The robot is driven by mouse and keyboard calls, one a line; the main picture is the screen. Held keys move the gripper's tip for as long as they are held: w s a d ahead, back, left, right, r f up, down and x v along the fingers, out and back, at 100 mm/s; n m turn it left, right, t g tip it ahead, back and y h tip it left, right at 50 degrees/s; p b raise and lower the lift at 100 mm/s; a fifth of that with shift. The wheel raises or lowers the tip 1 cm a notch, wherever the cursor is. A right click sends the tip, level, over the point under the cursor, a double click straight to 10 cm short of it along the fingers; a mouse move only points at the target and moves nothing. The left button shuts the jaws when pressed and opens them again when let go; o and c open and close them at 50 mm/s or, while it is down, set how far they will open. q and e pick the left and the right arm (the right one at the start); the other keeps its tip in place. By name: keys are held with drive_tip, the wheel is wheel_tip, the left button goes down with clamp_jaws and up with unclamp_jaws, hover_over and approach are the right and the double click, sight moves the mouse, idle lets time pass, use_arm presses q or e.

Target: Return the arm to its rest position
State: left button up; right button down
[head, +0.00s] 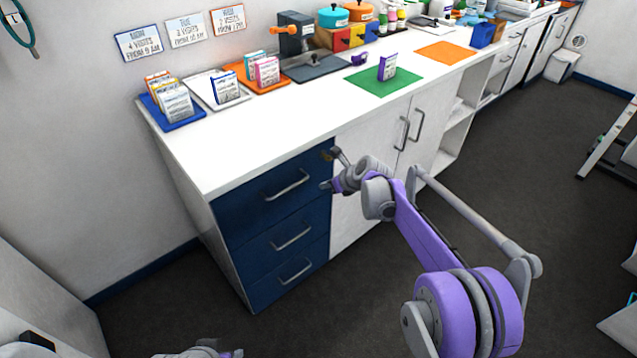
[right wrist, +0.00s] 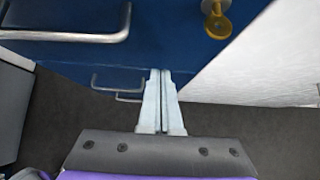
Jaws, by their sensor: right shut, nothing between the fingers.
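My right arm reaches in from the lower right of the head view. Its gripper (head: 327,186) is in front of the blue drawer unit, near the right edge of the top drawer. In the right wrist view the two pale fingers (right wrist: 160,78) lie together, shut and empty. They are apart from the drawer handles. At the bottom edge of the head view a small grey and purple part of my left arm shows; its fingers cannot be made out.
The blue drawers (head: 273,248) have bar handles, and a yellow key-like piece (right wrist: 217,24) sits at the top right corner. The white counter (head: 235,150) holds card packs on coloured mats and a green mat (head: 375,90). Dark floor (head: 560,200) is open to the right.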

drive_tip(key=p+v, duration=0.1)
drive_tip(key=v, duration=0.8)
drive_tip(key=s+d+r+n+g+h, duration=0.1)
drive_tip(key=s+d+r+n+h, duration=0.15)
drive_tip(key=s+n, duration=1.35)
drive_tip(key=s+d+f+n+h, duration=0.15)
drive_tip(key=s+n, duration=0.25)
drive_tip(key=s, duration=0.4)
drive_tip(key=s+d+f+n+g+h, duration=0.1)
drive_tip(key=s+d+f+n, duration=0.25)
drive_tip(key=s, duration=0.55)
drive_tip(key=s+d+f+n+h, duration=0.1)
drive_tip(key=s+f+n, duration=0.1)
drive_tip(key=s+n, duration=0.45)
use_arm(q)
wheel_tip(320, 180, up, 19)
drive_tip(key=w+p, duration=0.2)
drive_tip(key=p, duration=1.3)
drive_tip(key=shift+w+f+t, duration=0.15)
drive_tip(key=shift+f+t, duration=0.05)
drive_tip(key=shift+t, duration=0.2)
use_arm(e)
wheel_tip(320, 180, up, 16)
drive_tip(key=m, duration=0.1)
drive_tip(key=shift+w+d+r+m, duration=0.2)
drive_tip(key=shift+w+d+m, duration=0.05)
drive_tip(key=shift+w+m, duration=0.1)
